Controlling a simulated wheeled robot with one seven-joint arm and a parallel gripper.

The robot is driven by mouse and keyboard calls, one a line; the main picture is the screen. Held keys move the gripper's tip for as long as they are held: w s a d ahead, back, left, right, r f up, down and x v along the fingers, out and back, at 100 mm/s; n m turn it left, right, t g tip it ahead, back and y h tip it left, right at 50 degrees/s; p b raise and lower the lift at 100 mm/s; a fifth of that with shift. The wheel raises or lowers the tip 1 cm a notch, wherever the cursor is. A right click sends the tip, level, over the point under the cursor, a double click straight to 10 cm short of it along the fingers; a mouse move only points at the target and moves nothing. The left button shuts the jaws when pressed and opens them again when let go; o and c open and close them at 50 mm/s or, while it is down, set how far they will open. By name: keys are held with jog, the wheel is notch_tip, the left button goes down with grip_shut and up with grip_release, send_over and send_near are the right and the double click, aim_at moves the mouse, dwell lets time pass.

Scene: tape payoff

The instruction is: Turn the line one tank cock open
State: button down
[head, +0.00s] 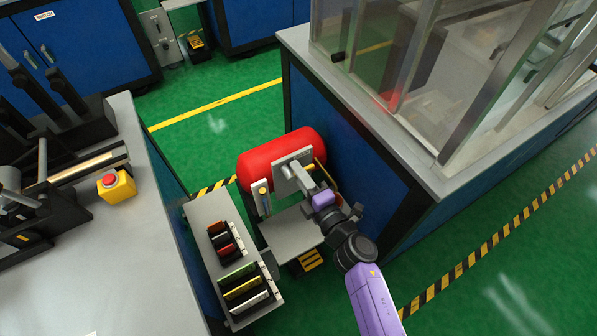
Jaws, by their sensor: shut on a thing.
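The red tank (268,152) lies on its side between the grey workbench and the blue cabinet. A grey plate (285,183) stands in front of it. My gripper (298,172) reaches in from the lower right, with its tip at this plate. It is shut on the tank cock, which the gripper and plate largely hide, so I cannot tell how far the cock is turned. A small panel with a yellow round part (262,190) stands just left of the plate, apart from my gripper.
A grey stand (208,208) with several coloured bars is left of my arm. A grey shelf (288,232) is below the plate. The glass-walled blue cabinet (352,150) is close on the right. A red stop button (109,180) sits on the left workbench.

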jog(key=shift+f, duration=0.1)
jog(key=c, duration=1.4)
grip_release()
jog(key=p+v, duration=0.1)
jog(key=v, duration=0.6)
jog(key=shift+s+d, duration=0.25)
jog(key=shift+s, duration=0.1)
